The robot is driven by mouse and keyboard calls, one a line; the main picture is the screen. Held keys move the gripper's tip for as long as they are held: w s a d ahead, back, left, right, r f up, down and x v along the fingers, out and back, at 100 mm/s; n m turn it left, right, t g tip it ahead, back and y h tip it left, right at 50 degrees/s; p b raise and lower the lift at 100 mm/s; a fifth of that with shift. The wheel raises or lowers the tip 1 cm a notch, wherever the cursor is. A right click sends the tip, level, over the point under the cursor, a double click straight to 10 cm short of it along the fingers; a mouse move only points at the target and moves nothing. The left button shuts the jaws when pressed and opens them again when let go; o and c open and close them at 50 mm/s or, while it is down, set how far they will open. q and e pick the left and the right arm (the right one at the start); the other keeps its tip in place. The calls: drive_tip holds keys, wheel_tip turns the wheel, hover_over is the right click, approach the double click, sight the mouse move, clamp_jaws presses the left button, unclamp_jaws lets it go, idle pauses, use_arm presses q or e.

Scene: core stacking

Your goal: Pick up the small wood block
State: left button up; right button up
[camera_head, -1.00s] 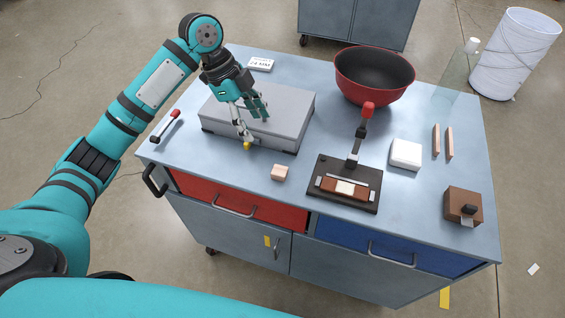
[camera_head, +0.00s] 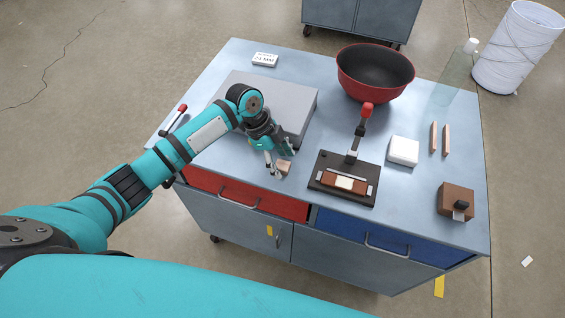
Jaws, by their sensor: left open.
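The small wood block (camera_head: 285,167) is a light tan cube on the table top, near the front edge and left of the black fixture. My left gripper (camera_head: 277,166) is open right at the block, its fingers reaching down around or beside it. The fingers partly cover the block, and I cannot tell whether they touch it. My right gripper is not in view.
The grey case (camera_head: 245,92) lies behind my left gripper. The black fixture (camera_head: 325,181) with a red-knobbed lever stands close on the right. A red bowl (camera_head: 375,75), a white block (camera_head: 404,151), two thin wood strips (camera_head: 446,140) and a brown block (camera_head: 455,199) are farther off.

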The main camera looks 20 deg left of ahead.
use_arm(q)
drive_tip(key=shift+d+f, duration=0.15)
drive_tip(key=shift+f, duration=0.2)
drive_tip(key=c, duration=1)
